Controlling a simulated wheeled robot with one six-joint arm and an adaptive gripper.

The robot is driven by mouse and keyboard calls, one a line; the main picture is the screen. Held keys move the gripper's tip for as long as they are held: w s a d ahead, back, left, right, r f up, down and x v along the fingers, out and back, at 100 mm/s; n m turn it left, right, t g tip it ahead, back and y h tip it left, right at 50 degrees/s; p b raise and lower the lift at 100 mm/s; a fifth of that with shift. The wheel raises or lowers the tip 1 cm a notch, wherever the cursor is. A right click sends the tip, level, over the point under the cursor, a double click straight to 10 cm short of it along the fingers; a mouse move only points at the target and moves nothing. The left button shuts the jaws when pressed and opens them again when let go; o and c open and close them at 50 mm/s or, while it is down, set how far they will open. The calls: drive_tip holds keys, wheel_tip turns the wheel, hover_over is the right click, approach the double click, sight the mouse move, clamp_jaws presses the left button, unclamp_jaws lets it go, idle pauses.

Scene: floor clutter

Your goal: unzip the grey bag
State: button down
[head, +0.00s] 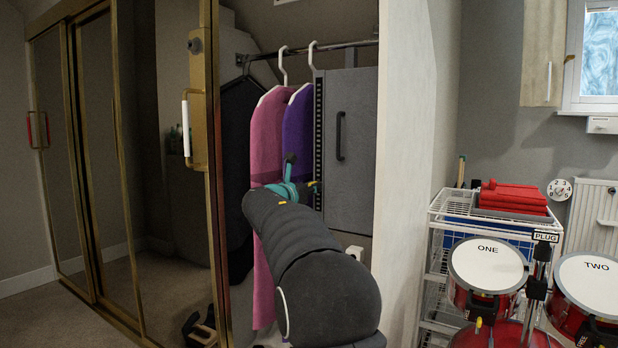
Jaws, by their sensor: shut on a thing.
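The grey bag (351,165) hangs upright in the open wardrobe, with a dark handle on its front. A dark zip (318,125) with light teeth runs down its left edge. My gripper (313,187), with teal parts, is at the lower visible part of this zip, shut on what seems to be the zip's pull. The pull itself is too small and too covered to make out. My dark arm hides the lower left of the bag and the zip below the gripper.
Pink (268,150) and purple (297,150) garments hang close left of the bag on a rail (350,44). A gold-framed mirror door (215,190) stands left. A white wall edge (408,170), wire rack (437,215) and red drums (487,275) bound the right.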

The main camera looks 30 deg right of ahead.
drive_tip(key=shift+s+d+f, duration=0.1)
drive_tip(key=shift+d+f, duration=0.2)
drive_tip(key=shift+f, duration=0.3)
drive_tip(key=c, duration=1.2)
unclamp_jaws()
drive_tip(key=shift+d, duration=0.1)
drive_tip(key=shift+o, duration=0.2)
drive_tip(key=shift+a, duration=0.35)
drive_tip(key=shift+a, duration=0.15)
drive_tip(key=v, duration=1.1)
drive_tip(key=shift+a, duration=0.25)
drive_tip(key=shift+s+m, duration=0.15)
drive_tip(key=shift+m, duration=0.15)
